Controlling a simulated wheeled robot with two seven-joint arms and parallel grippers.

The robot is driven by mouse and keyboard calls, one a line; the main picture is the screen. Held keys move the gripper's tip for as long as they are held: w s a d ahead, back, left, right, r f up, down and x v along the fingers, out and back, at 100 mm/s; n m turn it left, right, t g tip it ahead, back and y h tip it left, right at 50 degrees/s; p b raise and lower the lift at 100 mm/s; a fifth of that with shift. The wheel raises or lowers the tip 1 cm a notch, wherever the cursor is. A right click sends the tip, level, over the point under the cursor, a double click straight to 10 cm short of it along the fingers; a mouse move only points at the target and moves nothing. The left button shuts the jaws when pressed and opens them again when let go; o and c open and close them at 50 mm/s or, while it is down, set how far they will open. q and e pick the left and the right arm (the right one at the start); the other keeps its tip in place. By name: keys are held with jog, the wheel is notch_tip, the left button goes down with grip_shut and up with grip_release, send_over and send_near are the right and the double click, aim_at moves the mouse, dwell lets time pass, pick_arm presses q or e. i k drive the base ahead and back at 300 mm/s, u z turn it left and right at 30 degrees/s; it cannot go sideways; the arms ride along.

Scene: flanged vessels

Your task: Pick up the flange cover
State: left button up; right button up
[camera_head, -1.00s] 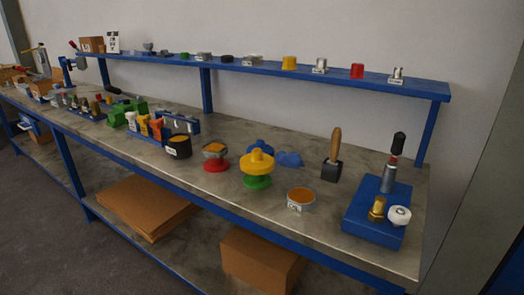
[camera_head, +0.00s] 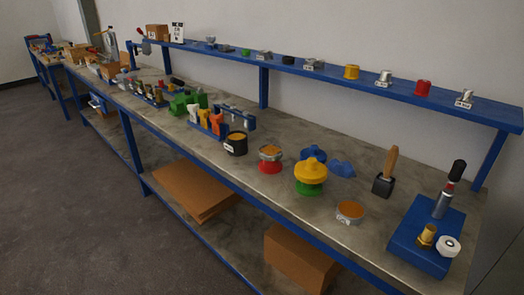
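A yellow round flanged piece (camera_head: 312,167) with a knob on top sits on a green flanged piece (camera_head: 309,187) near the middle right of the long workbench (camera_head: 275,140). The yellow piece looks like a flange cover, but I cannot tell for certain. To its left stands a metal vessel with an orange top and a red base (camera_head: 270,161). Blue pieces (camera_head: 314,153) lie just behind the yellow one, and another blue piece (camera_head: 342,168) lies behind it to the right. Neither of my grippers is in view.
A grey cup with an orange top (camera_head: 350,210) and a wooden-handled block tool (camera_head: 386,172) stand to the right. A blue base with fittings (camera_head: 413,249) is at the right end. A dark cup (camera_head: 236,144) is left. A blue shelf (camera_head: 335,73) runs behind. Boxes sit below.

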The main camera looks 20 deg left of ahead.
aim_at(321, 156)
jog(key=u, duration=1.85)
jog(key=i, duration=2.3)
jog(key=z, duration=0.75)
